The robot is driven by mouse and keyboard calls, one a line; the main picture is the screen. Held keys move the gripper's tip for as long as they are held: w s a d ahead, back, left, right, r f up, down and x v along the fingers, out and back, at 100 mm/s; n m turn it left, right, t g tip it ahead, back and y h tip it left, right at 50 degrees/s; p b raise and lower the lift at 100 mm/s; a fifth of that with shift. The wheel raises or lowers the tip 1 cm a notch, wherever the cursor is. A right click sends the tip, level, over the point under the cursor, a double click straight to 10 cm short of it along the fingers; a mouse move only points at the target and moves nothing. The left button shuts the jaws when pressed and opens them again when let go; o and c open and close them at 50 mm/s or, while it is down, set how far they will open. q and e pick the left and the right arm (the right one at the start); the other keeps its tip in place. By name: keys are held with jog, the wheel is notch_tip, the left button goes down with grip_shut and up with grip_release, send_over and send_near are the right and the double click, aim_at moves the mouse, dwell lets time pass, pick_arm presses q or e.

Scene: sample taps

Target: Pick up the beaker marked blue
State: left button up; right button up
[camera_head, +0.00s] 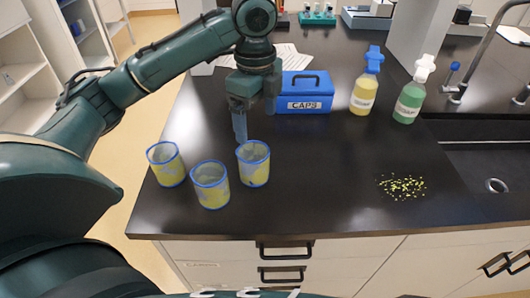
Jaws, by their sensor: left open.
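Three beakers with blue rims and yellowish sides stand upright on the black bench: a left one (166,168), a front middle one (211,189) and a right one (254,168). All three rims look blue, so I cannot tell which one is marked blue. My left gripper (240,132) points down, open and empty, at the back left rim of the right beaker. I cannot tell whether its fingertips are inside, behind or above that rim. My right gripper is not in view.
A blue box (306,104) labelled CAPS stands behind the right beaker. A yellow bottle (364,95) and a green bottle (410,103) stand to its right. Yellow-green bits (402,187) lie scattered at front right. A sink (490,165) is at far right. The bench middle is clear.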

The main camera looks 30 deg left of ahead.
aim_at(255, 163)
pick_arm(q)
jog(key=f, duration=0.8)
jog(key=s+f, duration=0.1)
jog(key=f, duration=0.3)
jog(key=shift+a+f, duration=0.1)
jog(key=shift+f, duration=0.3)
jog(key=shift+c, duration=0.3)
jog(key=c, duration=1)
jog(key=shift+o, duration=0.2)
